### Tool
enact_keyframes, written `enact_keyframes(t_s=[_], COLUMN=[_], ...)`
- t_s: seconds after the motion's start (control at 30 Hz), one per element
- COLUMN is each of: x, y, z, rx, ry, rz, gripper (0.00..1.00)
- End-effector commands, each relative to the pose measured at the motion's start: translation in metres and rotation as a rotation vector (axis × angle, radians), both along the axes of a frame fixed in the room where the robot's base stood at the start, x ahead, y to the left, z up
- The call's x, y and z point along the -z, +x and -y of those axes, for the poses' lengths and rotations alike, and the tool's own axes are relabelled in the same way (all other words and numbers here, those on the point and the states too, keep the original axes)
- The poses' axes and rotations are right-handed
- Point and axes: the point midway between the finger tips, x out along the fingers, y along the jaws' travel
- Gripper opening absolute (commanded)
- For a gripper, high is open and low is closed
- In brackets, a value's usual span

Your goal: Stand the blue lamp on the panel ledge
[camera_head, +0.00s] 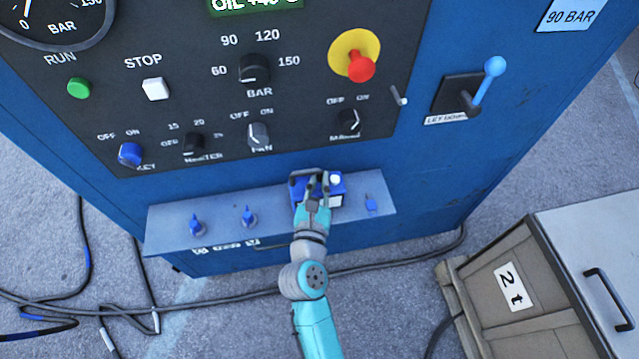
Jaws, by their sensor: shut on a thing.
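The blue lamp (335,191) is a small blue box with a dark handle and a round white light on its right. It is at the panel ledge (280,232), right of the ledge's middle. My gripper (312,183) is shut on the lamp, at its handle side, and covers part of it. The lamp looks upright. I cannot tell from this view whether its base touches the ledge.
Two small blue fittings, left (196,226) and right (248,216), stand on the ledge's left half. The control panel (215,85) rises behind. Cables (200,306) cross the floor; a crate (508,285) stands right.

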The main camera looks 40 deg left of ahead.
Motion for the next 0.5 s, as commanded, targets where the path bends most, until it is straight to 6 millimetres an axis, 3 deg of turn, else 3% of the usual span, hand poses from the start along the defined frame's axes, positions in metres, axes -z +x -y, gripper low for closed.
enact_keyframes(t_s=[0.13,0.5], x=[0.0124,0.0151], y=[-0.0001,-0.0001], z=[-0.0002,-0.0004], rx=[-0.001,-0.001], ry=[0.000,0.002], rz=[0.002,0.002], gripper=[0.00,0.00])
